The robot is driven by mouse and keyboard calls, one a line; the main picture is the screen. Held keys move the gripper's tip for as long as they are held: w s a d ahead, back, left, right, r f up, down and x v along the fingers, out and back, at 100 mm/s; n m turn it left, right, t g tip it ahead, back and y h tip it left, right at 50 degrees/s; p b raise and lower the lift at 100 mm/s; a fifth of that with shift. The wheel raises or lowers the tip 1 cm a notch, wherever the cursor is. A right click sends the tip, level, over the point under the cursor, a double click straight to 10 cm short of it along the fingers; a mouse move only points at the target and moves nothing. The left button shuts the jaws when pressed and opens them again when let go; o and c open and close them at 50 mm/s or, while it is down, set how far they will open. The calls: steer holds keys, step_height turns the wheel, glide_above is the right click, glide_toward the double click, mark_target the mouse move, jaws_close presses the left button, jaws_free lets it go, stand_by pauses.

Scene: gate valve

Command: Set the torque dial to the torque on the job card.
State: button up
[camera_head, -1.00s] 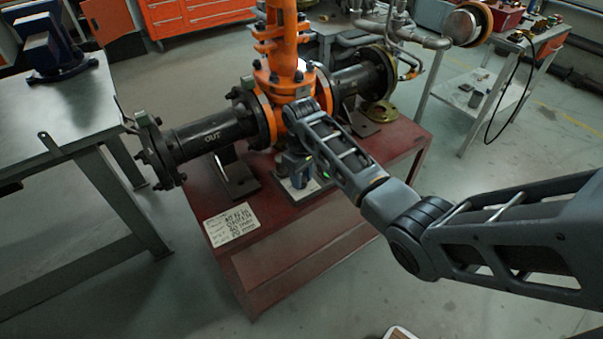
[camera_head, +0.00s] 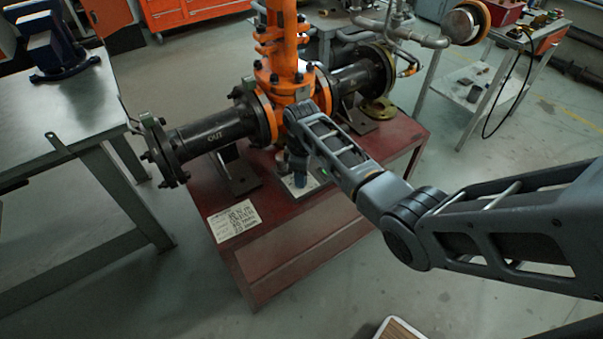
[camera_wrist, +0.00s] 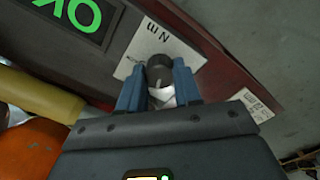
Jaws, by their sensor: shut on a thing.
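In the wrist view, the dark round torque dial (camera_wrist: 159,70) stands on a white plate (camera_wrist: 182,52) marked "N m". My gripper (camera_wrist: 158,84) has its blue fingers on either side of the dial, closed on it. A pale pointer mark shows on the dial's near side; most of its scale is hidden. In the head view, my gripper (camera_head: 298,168) reaches down over the white plate (camera_head: 292,188) beside the valve, and the dial is hidden. The job card (camera_head: 235,219) lies on the red stand's front left; its handwriting is too small to read surely.
The orange valve (camera_head: 284,85) with black flanged pipe (camera_head: 212,137) stands close behind my gripper on the red stand (camera_head: 290,255). A dark panel with green letters (camera_wrist: 82,14) is near the dial. A steel bench (camera_head: 75,112) is at left.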

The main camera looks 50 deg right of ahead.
stand_by(0.3)
steer(key=o, duration=1)
steer(key=shift+o, duration=0.2)
steer(key=shift+r, duration=0.1)
step_height(320, 180, up, 8)
steer(key=shift+f, duration=0.15)
